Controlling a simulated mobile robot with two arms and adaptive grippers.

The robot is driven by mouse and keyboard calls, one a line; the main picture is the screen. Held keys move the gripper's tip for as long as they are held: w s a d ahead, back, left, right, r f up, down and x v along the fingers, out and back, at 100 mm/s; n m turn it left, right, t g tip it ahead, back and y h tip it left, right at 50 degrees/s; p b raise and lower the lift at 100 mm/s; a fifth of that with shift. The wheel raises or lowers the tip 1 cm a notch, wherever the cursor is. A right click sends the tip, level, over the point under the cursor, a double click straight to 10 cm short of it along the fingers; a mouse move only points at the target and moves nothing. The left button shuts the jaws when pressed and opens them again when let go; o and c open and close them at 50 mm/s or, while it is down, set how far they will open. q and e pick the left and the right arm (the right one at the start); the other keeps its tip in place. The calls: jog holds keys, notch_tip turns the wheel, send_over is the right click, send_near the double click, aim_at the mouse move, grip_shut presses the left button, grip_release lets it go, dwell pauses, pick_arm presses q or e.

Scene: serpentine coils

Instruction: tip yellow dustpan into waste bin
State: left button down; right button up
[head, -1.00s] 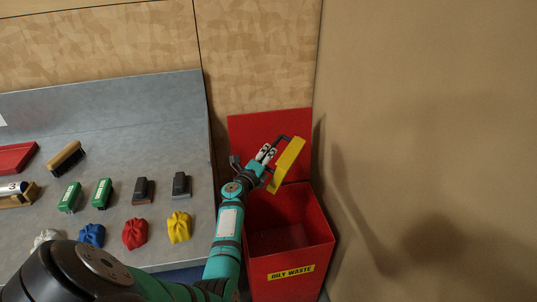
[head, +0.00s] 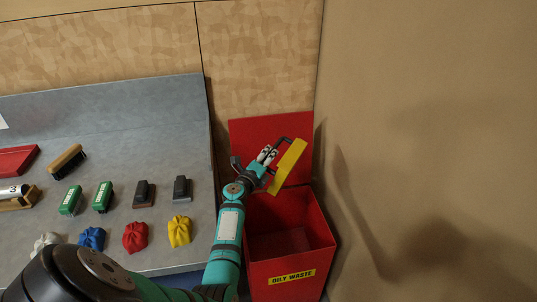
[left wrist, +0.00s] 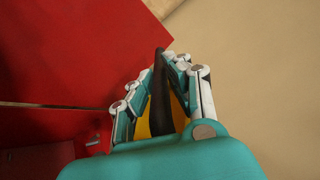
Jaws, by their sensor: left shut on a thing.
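The yellow dustpan (head: 288,166) is held in the air above the back part of the red waste bin (head: 304,257), in front of its raised red lid (head: 243,133). The bin stands open and bears an "OILY WASTE" label. My left gripper (head: 268,154) is shut on the dustpan's dark handle. In the left wrist view the black handle (left wrist: 160,88) runs between the fingers, with a little yellow of the pan behind it. The pan looks steeply tilted; I cannot tell whether anything lies in it. My right gripper is out of view.
A grey bench (head: 150,110) to the left holds a wooden brush (head: 67,160), green and dark blocks, and several coloured rags, such as a yellow one (head: 179,231). A plain brown wall (head: 430,120) stands close on the right of the bin.

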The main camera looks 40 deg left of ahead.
pick_arm(q)
notch_tip(320, 180, up, 3)
jog(key=shift+w+a+r, duration=0.1)
jog(key=f, duration=0.4)
jog(key=shift+s+d, duration=0.2)
jog(key=shift+a+r, duration=0.1)
jog(key=shift+r, duration=0.3)
notch_tip(320, 180, up, 3)
jog(key=shift+w+f, duration=0.1)
jog(key=shift+w, duration=0.05)
jog(key=shift+f, duration=1.8)
